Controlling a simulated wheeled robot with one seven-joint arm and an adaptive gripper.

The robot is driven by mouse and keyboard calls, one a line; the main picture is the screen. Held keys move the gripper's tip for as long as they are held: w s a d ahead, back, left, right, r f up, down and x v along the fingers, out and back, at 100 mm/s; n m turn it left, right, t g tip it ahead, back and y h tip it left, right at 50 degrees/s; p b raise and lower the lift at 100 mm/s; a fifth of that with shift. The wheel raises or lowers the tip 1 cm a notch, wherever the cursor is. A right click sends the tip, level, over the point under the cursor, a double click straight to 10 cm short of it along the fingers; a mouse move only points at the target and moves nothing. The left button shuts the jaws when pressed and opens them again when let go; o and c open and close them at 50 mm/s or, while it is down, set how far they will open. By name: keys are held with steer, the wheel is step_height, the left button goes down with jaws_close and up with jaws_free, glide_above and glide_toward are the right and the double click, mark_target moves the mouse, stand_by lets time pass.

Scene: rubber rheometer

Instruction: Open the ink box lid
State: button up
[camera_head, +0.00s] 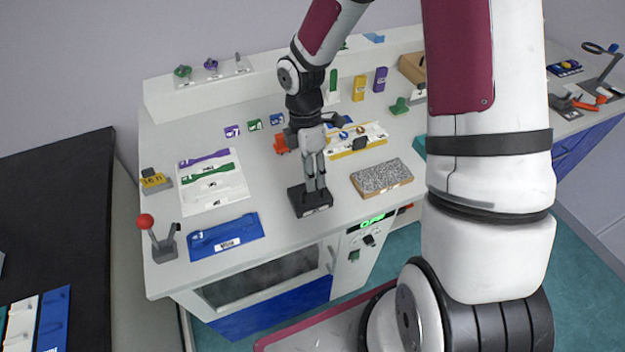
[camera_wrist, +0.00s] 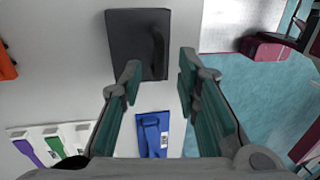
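A black box (camera_head: 310,202), which I take to be the ink box, stands near the front edge of the white bench. Its lid looks shut. In the wrist view the dark lid (camera_wrist: 132,40) shows flat, with a raised bar handle (camera_wrist: 158,52) near its right side. My gripper (camera_head: 316,187) points down just above the box. In the wrist view my gripper (camera_wrist: 160,72) is open and empty, with the handle in the gap between its fingertips. I cannot tell how far the fingertips are above the lid, or whether they touch it.
A blue tray (camera_head: 226,238) and a lever with a red knob (camera_head: 146,222) lie to the left. A speckled block (camera_head: 381,178) is to the right. A yellow-edged tray (camera_head: 358,141) lies behind. A green display (camera_head: 372,222) is on the bench front.

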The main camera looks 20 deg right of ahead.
steer(key=shift+s+f, duration=0.25)
steer(key=shift+f, duration=0.95)
jaws_close()
steer(key=shift+w, duration=0.15)
